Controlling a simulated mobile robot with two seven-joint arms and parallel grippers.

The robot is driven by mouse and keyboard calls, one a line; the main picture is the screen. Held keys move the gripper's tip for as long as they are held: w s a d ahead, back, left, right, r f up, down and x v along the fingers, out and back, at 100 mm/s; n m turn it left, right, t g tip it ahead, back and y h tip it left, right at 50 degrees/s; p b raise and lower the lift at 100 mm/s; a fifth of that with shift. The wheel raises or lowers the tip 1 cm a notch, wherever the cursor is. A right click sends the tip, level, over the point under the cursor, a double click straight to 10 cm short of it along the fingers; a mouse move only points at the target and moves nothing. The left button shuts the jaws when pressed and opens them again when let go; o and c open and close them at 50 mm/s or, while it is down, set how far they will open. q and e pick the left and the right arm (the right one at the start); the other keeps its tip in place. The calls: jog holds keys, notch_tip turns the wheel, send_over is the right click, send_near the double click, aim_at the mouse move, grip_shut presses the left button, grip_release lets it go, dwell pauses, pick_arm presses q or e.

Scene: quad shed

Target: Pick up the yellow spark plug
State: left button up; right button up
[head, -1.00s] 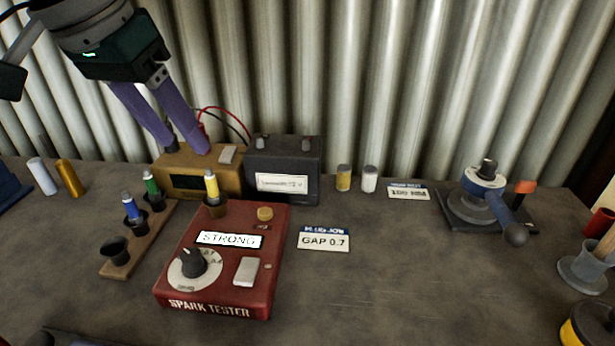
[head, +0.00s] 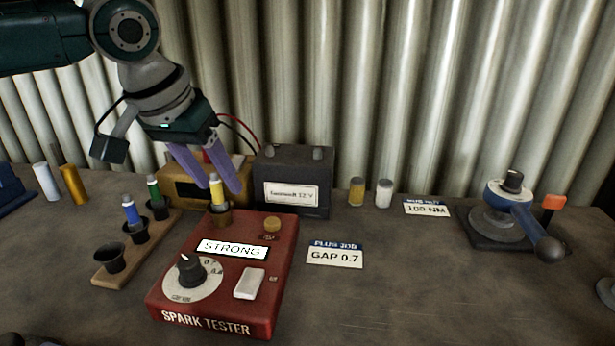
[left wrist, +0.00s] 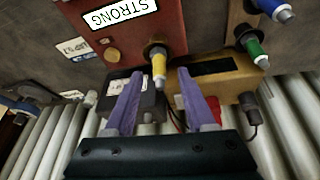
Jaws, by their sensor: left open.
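The yellow spark plug (head: 216,189) stands upright in the dark cup at the back left of the red spark tester (head: 215,285), whose display reads STRONG. It also shows in the left wrist view (left wrist: 158,68). My left gripper (head: 222,190) is open, its purple fingers pointing down at the plug. In the left wrist view the fingertips (left wrist: 157,78) lie to either side of the plug's tip, with clear gaps. I cannot tell whether the fingers are level with the plug in depth. My right gripper is not in view.
A wooden rack (head: 120,268) at the left holds a blue plug (head: 131,211), a green plug (head: 153,188) and an empty cup. Behind the tester stand a tan box (head: 180,190) and a dark battery (head: 292,180). A torque wrench stand (head: 500,215) is at the right.

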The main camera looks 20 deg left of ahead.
pick_arm(q)
jog(key=shift+w+f, duration=0.1)
jog(key=shift+f, duration=0.05)
grip_shut()
dwell(0.4)
